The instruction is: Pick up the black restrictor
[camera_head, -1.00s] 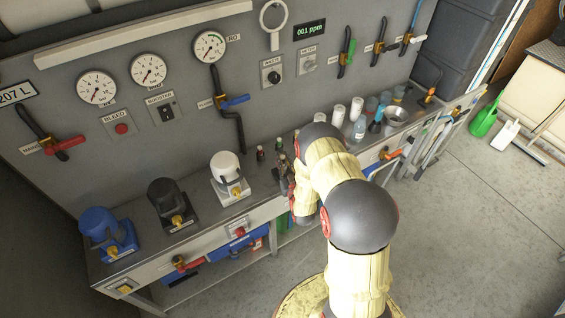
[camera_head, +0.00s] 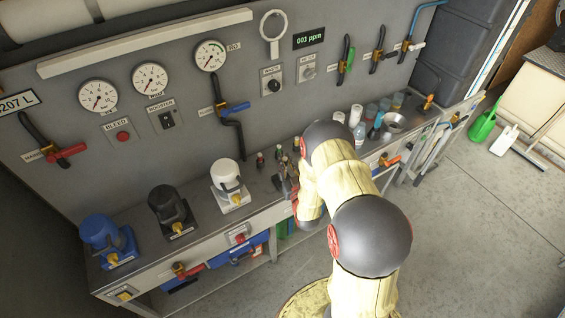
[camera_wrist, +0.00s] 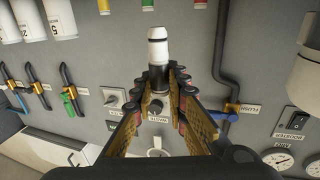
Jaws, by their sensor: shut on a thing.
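My gripper (camera_wrist: 157,92) is shut on a small upright cylinder, which I take to be the black restrictor (camera_wrist: 158,54). It has a white upper part, a black band and a black lower part between the fingertips. In the head view my gripper (camera_head: 285,184) is over the bench, partly hidden by my arm. The held piece cannot be made out clearly there. Small dark bottle-like pieces (camera_head: 260,161) stand on the bench just behind the gripper.
Blue (camera_head: 108,240), black (camera_head: 172,212) and white (camera_head: 229,185) capped units stand left on the bench (camera_head: 150,262). White cups and a metal bowl (camera_head: 393,123) stand to the right. The panel behind carries gauges (camera_head: 98,97), valves and a pipe (camera_head: 232,130).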

